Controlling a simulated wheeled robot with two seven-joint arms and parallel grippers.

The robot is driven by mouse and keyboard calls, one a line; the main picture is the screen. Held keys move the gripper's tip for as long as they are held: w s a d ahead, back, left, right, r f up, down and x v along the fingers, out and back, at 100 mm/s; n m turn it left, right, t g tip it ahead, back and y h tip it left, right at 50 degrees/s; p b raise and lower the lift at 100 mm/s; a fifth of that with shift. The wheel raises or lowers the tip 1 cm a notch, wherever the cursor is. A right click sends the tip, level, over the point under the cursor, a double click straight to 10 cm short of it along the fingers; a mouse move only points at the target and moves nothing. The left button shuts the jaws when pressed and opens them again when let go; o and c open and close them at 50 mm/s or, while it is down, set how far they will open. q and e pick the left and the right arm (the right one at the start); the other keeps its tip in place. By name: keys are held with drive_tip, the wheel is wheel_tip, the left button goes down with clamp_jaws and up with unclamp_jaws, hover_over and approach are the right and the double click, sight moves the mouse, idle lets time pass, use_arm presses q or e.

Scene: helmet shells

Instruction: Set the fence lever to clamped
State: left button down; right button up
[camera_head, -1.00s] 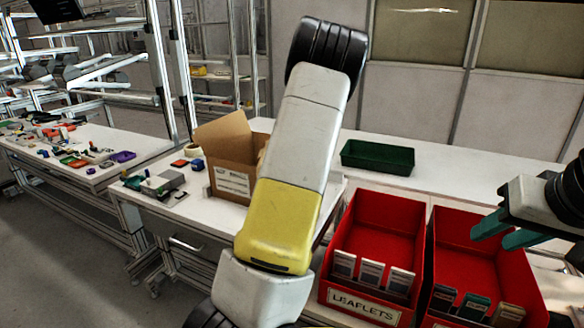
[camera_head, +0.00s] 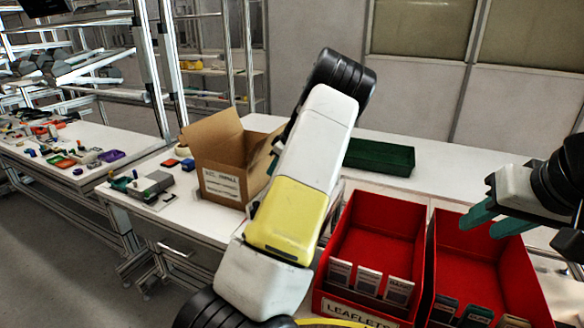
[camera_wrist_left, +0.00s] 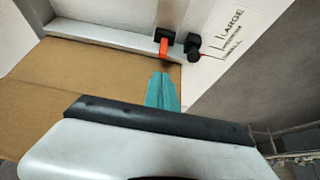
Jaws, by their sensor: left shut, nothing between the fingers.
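In the left wrist view a small orange lever (camera_wrist_left: 164,46) with a black head sits at the end of a pale metal bar (camera_wrist_left: 100,36), which looks like the fence. A black knob (camera_wrist_left: 193,46) is just right of it, near printed markings. My left gripper (camera_wrist_left: 162,78) is shut and empty, its teal fingertips just below the orange lever in the picture; contact cannot be told. My right gripper (camera_head: 490,222) is at the right of the head view, fingers apart and empty.
A brown cardboard surface (camera_wrist_left: 70,85) lies left of the fingers in the wrist view. In the head view an open cardboard box (camera_head: 222,184) stands left of my arm. Two red bins (camera_head: 375,225) with leaflets are in front; a green tray (camera_head: 380,156) is behind.

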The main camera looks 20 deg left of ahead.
use_arm(q)
drive_tip(key=x, duration=0.7)
drive_tip(key=shift+a+f, duration=0.1)
drive_tip(key=shift+f, duration=0.05)
